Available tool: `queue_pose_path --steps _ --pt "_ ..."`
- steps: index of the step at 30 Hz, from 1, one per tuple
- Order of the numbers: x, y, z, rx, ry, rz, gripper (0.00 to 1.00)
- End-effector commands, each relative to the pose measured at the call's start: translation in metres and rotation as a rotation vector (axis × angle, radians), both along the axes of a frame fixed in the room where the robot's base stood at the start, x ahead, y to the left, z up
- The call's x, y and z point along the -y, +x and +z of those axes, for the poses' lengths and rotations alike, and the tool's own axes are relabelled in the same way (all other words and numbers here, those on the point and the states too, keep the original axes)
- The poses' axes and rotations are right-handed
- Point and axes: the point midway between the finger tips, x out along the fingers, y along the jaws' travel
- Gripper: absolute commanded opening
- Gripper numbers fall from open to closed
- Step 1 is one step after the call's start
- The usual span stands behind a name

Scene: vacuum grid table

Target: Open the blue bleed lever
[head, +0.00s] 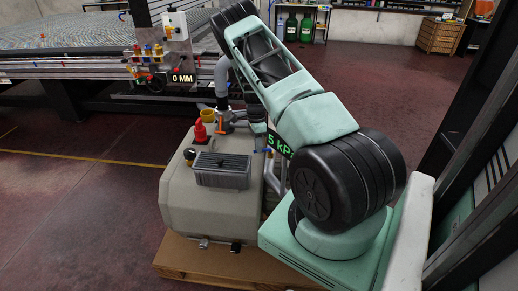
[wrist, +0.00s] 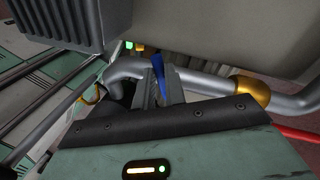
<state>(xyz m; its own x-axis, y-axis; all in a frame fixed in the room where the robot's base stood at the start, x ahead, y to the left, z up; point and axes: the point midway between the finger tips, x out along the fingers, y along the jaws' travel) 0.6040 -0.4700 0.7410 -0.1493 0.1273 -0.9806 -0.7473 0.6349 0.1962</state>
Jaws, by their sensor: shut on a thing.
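The blue bleed lever (wrist: 158,66) shows in the wrist view as a narrow blue strip between the two grey fingers of my gripper (wrist: 158,88). My gripper is shut on it, and the fingers hide its lower part. The lever stands close to a bent grey metal pipe (wrist: 200,80). In the head view a small blue part (head: 267,150) shows beside the grey tank, next to the green pressure display (head: 279,145), which reads 5 kP with the rest cut off by my arm. My arm hides the gripper in that view.
A brass collar (wrist: 250,92) sits on the pipe. The grid table (head: 60,35) is behind; the floor at left is clear.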

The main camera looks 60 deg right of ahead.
Motion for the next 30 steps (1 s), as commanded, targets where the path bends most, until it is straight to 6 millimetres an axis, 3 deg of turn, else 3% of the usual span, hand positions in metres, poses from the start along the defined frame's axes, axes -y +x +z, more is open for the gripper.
queue_pose_path --steps 21,22,24,30 --pt "0.0034 0.0031 0.0008 0.002 -0.002 -0.074 0.00" --pt "0.0034 0.0031 0.0008 0.002 -0.002 -0.074 0.18" --pt "0.0034 0.0031 0.0008 0.002 -0.002 -0.074 0.34" --pt "0.0031 0.0027 0.0004 0.001 -0.002 -0.074 0.34"
